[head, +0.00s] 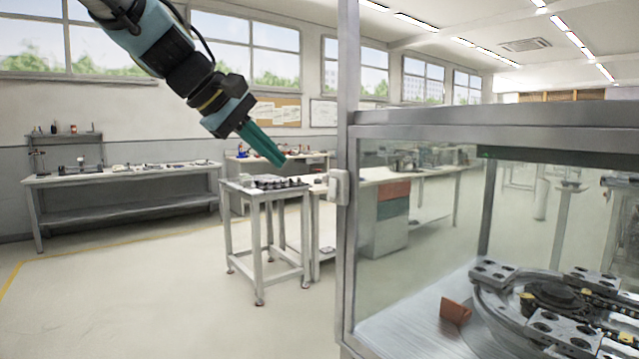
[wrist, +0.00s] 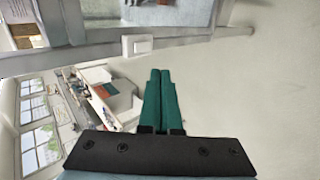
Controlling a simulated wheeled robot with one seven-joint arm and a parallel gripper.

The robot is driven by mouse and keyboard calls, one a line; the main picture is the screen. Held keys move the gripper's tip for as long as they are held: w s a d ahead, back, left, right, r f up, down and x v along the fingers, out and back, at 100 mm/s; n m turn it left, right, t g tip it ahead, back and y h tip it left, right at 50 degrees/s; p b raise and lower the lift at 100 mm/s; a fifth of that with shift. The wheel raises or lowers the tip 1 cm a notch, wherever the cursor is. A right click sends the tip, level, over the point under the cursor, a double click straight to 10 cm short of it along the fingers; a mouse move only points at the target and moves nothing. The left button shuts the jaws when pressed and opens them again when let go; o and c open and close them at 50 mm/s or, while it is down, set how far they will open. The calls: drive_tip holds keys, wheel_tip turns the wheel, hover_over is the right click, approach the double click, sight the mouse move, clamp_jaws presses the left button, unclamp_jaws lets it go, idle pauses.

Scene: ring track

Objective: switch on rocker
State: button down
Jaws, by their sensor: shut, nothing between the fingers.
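The rocker is a small white switch in a pale housing (head: 339,187), mounted on the metal corner post of the glazed cabinet in the head view. In the wrist view the rocker (wrist: 143,45) shows on the frame bar, just beyond my fingertips and slightly to their left. Its on or off position is too small to tell. My gripper (head: 281,162) has green fingers pressed together and empty, left of the rocker and a little above it in the head picture. In the wrist view its fingertips (wrist: 160,73) appear apart from the rocker.
The cabinet's metal post (head: 348,120) and glass panels stand at right, enclosing a ring track (head: 485,302) with an orange-brown piece (head: 455,311). A small table (head: 265,190) with parts stands behind my gripper. A long workbench (head: 120,173) lines the left wall. The floor at front left is clear.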

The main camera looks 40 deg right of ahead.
sight(331, 187)
drive_tip(key=p+x, duration=0.1)
drive_tip(key=x, duration=0.2)
drive_tip(key=d+r+p+x, duration=0.1)
drive_tip(key=x, duration=0.3)
drive_tip(key=p+x, duration=0.1)
drive_tip(key=x, duration=0.3)
drive_tip(key=shift+s+d+r, duration=0.15)
drive_tip(key=shift+d+r, duration=0.05)
drive_tip(key=shift+d, duration=0.25)
drive_tip(key=shift+d+f, duration=0.1)
drive_tip(key=shift+d, duration=0.05)
drive_tip(key=shift+d+f, duration=0.1)
drive_tip(key=shift+d, duration=0.05)
drive_tip(key=shift+p, duration=0.3)
drive_tip(key=shift+r+p, duration=0.55)
drive_tip(key=shift+r, duration=0.35)
